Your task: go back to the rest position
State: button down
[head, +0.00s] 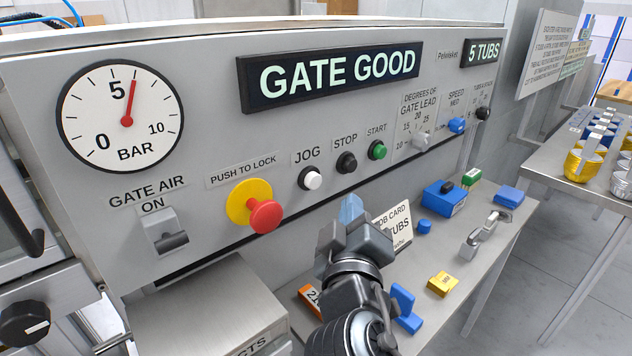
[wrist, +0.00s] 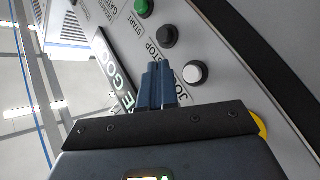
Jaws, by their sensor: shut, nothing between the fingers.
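My gripper (head: 351,209) is shut and empty, in front of the control panel (head: 215,140) and below the stop and start buttons. In the wrist view its closed blue fingers (wrist: 158,75) point toward the panel near the white jog button (wrist: 195,73) and black stop button (wrist: 167,37). I cannot tell the exact gap, but no contact shows. The gripper hides part of the job card (head: 395,224). The "GATE GOOD" display (head: 335,73) is lit, and another reads "5 TUBS" (head: 484,53).
The red push-to-lock button (head: 265,216) and gate air switch (head: 165,235) stick out at the left. A shelf below holds a blue box (head: 443,197), a yellow block (head: 442,284) and a metal handle piece (head: 480,235). A side table (head: 560,165) with cups stands right.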

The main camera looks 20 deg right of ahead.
dwell(0.3)
jog(key=s+a+f+g+y, duration=0.15)
jog(key=s+f+y, duration=0.65)
jog(key=s+f, duration=0.85)
jog(key=s+d+r+m, duration=0.1)
jog(key=s+r+m, duration=0.1)
jog(key=s, duration=0.9)
jog(key=s+r+m, duration=0.2)
jog(key=s+r, duration=0.1)
jog(key=s, duration=0.7)
jog(key=shift+s+d+r+y, duration=0.3)
jog(key=shift+s+d+y, duration=0.05)
jog(key=shift+d+y, duration=0.05)
dwell(1.0)
